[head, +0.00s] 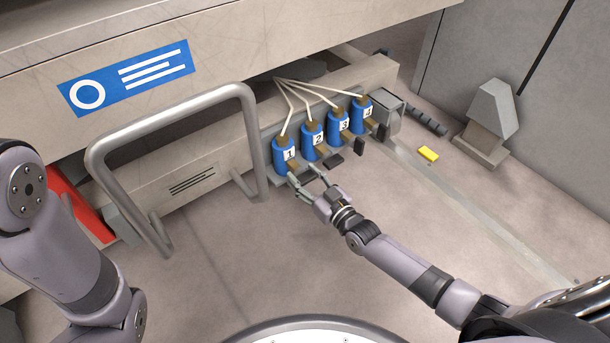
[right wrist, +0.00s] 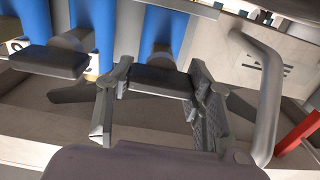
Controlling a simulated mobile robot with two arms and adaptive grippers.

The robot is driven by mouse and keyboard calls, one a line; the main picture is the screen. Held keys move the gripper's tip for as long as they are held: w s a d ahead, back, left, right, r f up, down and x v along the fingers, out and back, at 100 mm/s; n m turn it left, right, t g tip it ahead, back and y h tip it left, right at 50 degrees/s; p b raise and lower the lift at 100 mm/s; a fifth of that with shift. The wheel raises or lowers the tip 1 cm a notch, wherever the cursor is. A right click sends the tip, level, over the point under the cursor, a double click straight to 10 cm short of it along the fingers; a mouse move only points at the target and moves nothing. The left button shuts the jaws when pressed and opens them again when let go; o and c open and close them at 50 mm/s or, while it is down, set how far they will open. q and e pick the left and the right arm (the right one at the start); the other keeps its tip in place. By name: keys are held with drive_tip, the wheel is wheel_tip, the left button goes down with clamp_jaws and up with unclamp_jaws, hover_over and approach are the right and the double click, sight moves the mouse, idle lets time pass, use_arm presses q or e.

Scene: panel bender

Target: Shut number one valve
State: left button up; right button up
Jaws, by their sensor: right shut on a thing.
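The number one valve (head: 286,157) is a blue cylinder labelled 1, at the near left end of a row of blue valves on the machine's base. My right gripper (head: 303,176) is at its front. In the right wrist view, the gripper (right wrist: 158,100) has its two fingers on either side of the valve's flat dark handle (right wrist: 162,80), and is shut on it. The blue body of this valve (right wrist: 166,28) shows behind the handle. In the head view the fingers largely hide the handle. My left arm shows at the left; its gripper is out of view.
Valves two (head: 313,141), three (head: 338,125) and four (head: 361,108) stand close beside, with dark handles sticking out. A bent grey rail (head: 252,130) rises left of valve one. A yellow block (head: 428,154) lies on the floor at right. Open floor lies in front.

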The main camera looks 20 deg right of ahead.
drive_tip(key=o, duration=1.2)
drive_tip(key=shift+c, duration=0.2)
drive_tip(key=v, duration=1.2)
